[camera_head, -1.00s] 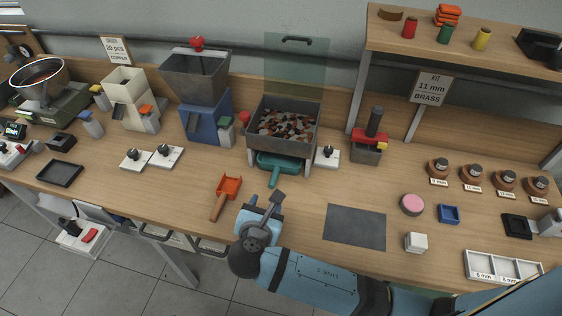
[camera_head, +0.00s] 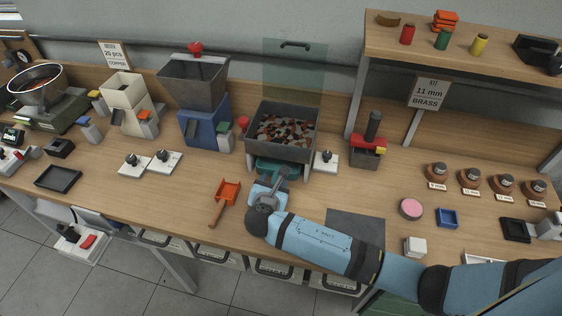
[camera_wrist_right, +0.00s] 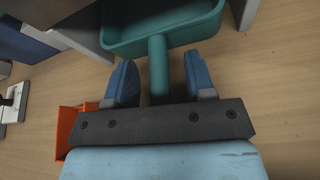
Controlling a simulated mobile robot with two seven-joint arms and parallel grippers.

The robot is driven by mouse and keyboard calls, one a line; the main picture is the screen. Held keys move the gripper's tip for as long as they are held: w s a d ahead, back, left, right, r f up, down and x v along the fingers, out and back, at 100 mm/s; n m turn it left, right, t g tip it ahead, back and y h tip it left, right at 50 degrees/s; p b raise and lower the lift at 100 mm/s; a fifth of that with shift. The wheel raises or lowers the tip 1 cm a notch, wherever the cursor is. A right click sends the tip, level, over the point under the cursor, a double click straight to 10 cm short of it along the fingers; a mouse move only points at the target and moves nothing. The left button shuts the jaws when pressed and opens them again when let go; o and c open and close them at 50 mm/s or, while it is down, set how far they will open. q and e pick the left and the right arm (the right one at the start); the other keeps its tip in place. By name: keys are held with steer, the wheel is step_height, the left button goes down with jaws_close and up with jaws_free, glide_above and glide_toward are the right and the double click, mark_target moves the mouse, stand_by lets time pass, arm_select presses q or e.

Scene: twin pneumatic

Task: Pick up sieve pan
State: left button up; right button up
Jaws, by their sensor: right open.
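The sieve pan is the teal pan (camera_wrist_right: 165,24) with a teal handle, under the grey bin of mixed pieces. In the head view the teal pan (camera_head: 280,167) shows partly below that bin, and my right gripper hides its handle. My right gripper (camera_wrist_right: 160,80) is open, with its blue fingers on either side of the handle (camera_wrist_right: 158,65). In the head view my right gripper (camera_head: 275,180) is just in front of the bin. My left gripper is not in view.
The grey bin (camera_head: 257,128) stands on legs around the pan. An orange scoop (camera_head: 228,192) lies left of my gripper and also shows in the wrist view (camera_wrist_right: 68,130). White knob boxes (camera_head: 325,162) stand on both sides. A dark mat (camera_head: 356,227) lies to the right.

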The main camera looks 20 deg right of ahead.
jaws_close()
stand_by(0.3)
